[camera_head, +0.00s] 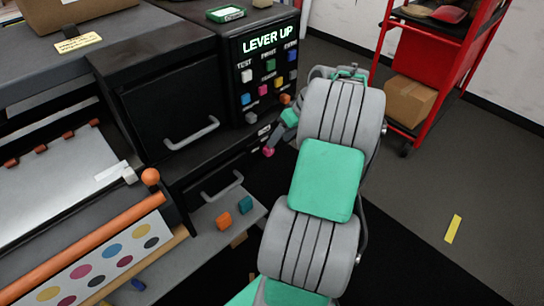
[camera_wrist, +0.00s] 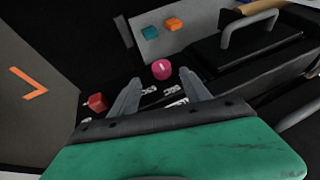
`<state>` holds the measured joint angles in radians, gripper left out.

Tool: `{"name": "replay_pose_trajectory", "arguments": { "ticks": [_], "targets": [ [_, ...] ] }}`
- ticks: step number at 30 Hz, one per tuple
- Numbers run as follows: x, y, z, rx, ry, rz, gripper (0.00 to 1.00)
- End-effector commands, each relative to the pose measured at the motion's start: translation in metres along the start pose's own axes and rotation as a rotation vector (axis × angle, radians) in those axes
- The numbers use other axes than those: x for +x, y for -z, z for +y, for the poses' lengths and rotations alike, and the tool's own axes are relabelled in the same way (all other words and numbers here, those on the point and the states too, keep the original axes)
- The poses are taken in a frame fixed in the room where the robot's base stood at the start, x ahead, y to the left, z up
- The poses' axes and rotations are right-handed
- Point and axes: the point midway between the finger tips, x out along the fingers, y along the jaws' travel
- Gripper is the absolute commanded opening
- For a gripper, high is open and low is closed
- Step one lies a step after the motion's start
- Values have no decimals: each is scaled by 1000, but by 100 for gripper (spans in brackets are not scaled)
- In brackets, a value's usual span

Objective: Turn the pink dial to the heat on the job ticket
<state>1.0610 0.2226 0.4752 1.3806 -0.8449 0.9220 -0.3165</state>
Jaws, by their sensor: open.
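The pink dial (camera_head: 268,152) sits low on the front of the black machine, beside the lower drawer. In the wrist view the pink dial (camera_wrist: 161,69) shows a pale mark on its face and lies between and just beyond my fingertips. My gripper (camera_wrist: 160,77) is open, with one finger on each side of the dial in the picture; I cannot tell whether either touches it. In the head view my gripper (camera_head: 276,142) is close to the dial, partly hidden by my arm. A yellow slip (camera_head: 78,42) lies at upper left; its writing is too small to read.
The control panel (camera_head: 268,75) reads "LEVER UP" above several coloured buttons. A red knob (camera_wrist: 97,102) is left of my fingers. Orange (camera_head: 224,220) and teal (camera_head: 245,204) blocks sit on a grey ledge. A red cart (camera_head: 408,118) stands right; floor there is open.

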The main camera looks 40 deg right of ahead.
Motion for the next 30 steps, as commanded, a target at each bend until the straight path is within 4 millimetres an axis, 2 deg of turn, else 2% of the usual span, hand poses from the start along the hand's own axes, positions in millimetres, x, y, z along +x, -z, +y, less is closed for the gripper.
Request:
{"name": "replay_pose_trajectory", "arguments": {
  "ticks": [3,9,13,19,30],
  "targets": [
    [24,0,-2,0,2,-3,55],
    [56,1,-2,0,0,-2,55],
    [63,1,-1,0,-2,-1,55],
    [63,1,-1,0,-2,-1,55],
    [63,1,-1,1,-3,-1,25]
  ]
}}
